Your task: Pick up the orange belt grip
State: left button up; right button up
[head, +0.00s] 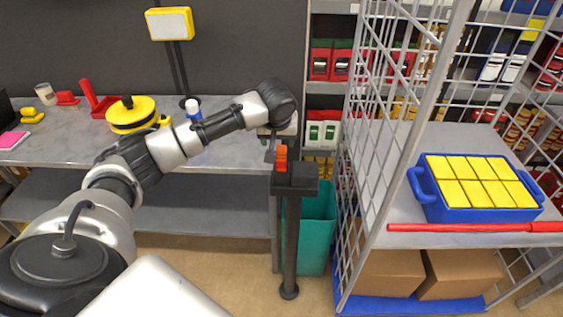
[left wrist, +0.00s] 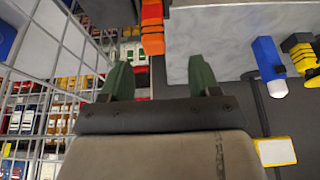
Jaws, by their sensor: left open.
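The orange belt grip (head: 281,157) stands upright at the top of a dark post (head: 290,225), beside a black block (head: 304,176). In the left wrist view the orange grip (left wrist: 152,27) appears at the top, ahead of the fingertips and roughly in line with the gap between them. My left gripper (head: 276,149) points down, close above the orange grip. In the left wrist view my left gripper (left wrist: 160,76) has its two green fingers wide apart with nothing between them. My right gripper is not in view.
A wire mesh cage wall (head: 385,150) stands right of the post. Behind the post is a teal bin (head: 317,225). A grey workbench (head: 60,145) lies to the left, with a yellow round item (head: 132,113) on it. A blue crate of yellow boxes (head: 480,211) sits on the right shelf.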

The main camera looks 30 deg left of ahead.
aim_at(281, 148)
pick_arm(q)
jog(key=shift+x, duration=1)
jog(key=shift+w+f+p, duration=0.4)
jog(key=shift+f+p, duration=0.1)
jog(key=p+x, duration=0.1)
jog(key=x, duration=0.2)
jog(key=shift+w+d+f, duration=0.15)
jog(key=shift+w+f, duration=0.05)
jog(key=shift+w, duration=0.05)
jog(key=shift+w+f, duration=0.15)
jog(key=shift+f, duration=0.25)
grip_shut()
